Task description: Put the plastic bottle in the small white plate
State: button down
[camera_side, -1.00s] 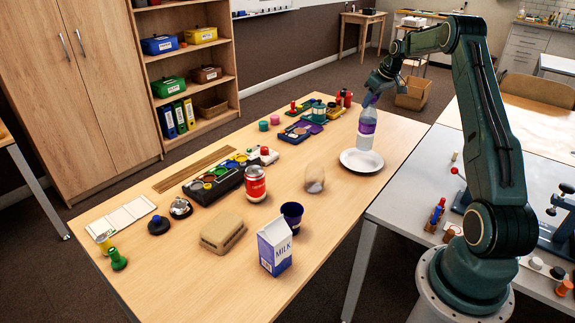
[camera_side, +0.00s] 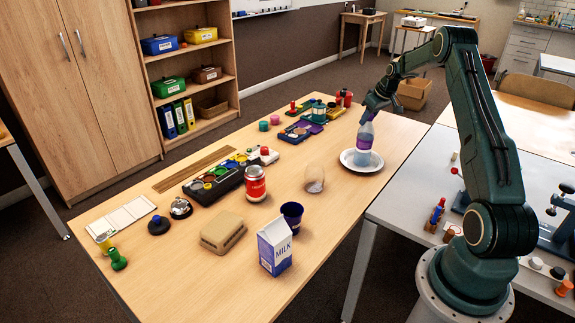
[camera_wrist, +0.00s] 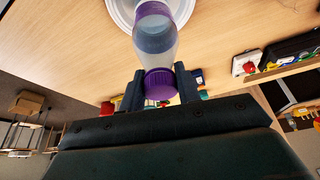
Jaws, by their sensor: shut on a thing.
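The plastic bottle (camera_side: 364,141) is clear with a purple label and a purple cap. It stands about upright over the small white plate (camera_side: 347,163), with its base at the plate's middle; I cannot tell whether it touches. My gripper (camera_side: 370,114) is shut on the bottle's top end from above. In the wrist view, the purple cap (camera_wrist: 160,84) sits between the two dark fingers, and the plate's rim (camera_wrist: 121,14) shows behind the bottle.
A clear glass (camera_side: 314,180) stands left of the plate. A red can (camera_side: 255,185), a dark blue cup (camera_side: 292,214), a milk carton (camera_side: 274,247) and a tan box (camera_side: 222,233) stand further left and nearer. The table's right edge is near the plate.

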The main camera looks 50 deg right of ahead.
jog(key=shift+f, duration=0.1)
jog(key=c, duration=1)
grip_release()
jog(key=v, duration=1.2)
